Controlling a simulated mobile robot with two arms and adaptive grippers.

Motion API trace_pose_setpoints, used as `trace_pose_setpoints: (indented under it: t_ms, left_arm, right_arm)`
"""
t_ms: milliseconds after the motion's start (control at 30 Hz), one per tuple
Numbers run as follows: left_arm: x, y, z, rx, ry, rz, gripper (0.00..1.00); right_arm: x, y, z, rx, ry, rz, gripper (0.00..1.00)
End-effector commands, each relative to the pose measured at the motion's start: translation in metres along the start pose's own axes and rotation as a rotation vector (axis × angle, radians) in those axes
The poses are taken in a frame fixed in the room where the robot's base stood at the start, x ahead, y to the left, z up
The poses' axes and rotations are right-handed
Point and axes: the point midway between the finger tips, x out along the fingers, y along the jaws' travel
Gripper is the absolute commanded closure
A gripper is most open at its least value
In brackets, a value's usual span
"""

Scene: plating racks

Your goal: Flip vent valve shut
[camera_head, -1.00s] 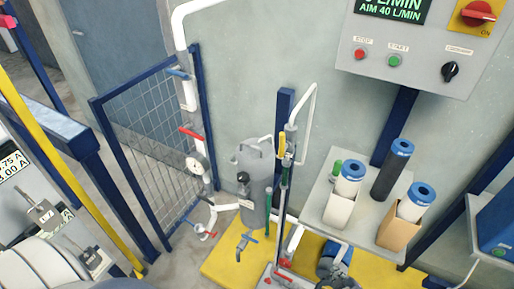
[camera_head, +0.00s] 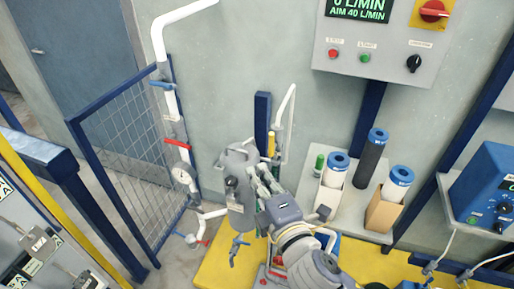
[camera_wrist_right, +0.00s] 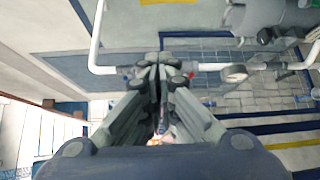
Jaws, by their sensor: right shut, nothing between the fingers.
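My right gripper (camera_head: 258,178) is shut and empty, in front of the grey vessel (camera_head: 240,215) and the post with a yellow-handled valve (camera_head: 271,145). It also shows in the right wrist view (camera_wrist_right: 160,75), fingers together. A white pipe at left carries a blue handle (camera_head: 162,85), a red handle (camera_head: 177,144) and a gauge (camera_head: 182,177). A red-handled valve (camera_head: 190,239) and a blue-handled valve (camera_head: 237,242) sit low down. I cannot read which valve is the vent valve. My left gripper is not in view.
A control box (camera_head: 390,40) with a display and buttons hangs on the wall. A shelf (camera_head: 352,218) at right holds several blue-capped cartridges. A blue-framed mesh panel (camera_head: 125,160) stands at left. A yellow floor plate (camera_head: 215,265) lies below.

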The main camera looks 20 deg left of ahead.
Motion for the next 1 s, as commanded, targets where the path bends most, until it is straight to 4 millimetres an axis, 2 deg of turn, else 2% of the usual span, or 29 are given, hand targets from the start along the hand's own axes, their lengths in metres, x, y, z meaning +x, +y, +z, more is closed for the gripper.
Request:
trace_pose_setpoints:
  t_ms: [267, 433, 1000]
  left_arm:
    - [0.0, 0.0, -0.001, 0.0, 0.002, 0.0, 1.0]
    - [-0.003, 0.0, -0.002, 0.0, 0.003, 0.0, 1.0]
    - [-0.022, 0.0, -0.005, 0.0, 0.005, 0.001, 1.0]
  right_arm:
    - [0.001, 0.0, 0.0, 0.001, -0.001, 0.0, 1.0]
    - [0.01, 0.001, 0.0, 0.001, -0.001, 0.0, 1.0]
    - [0.09, 0.002, 0.001, 0.001, -0.002, 0.0, 1.0]
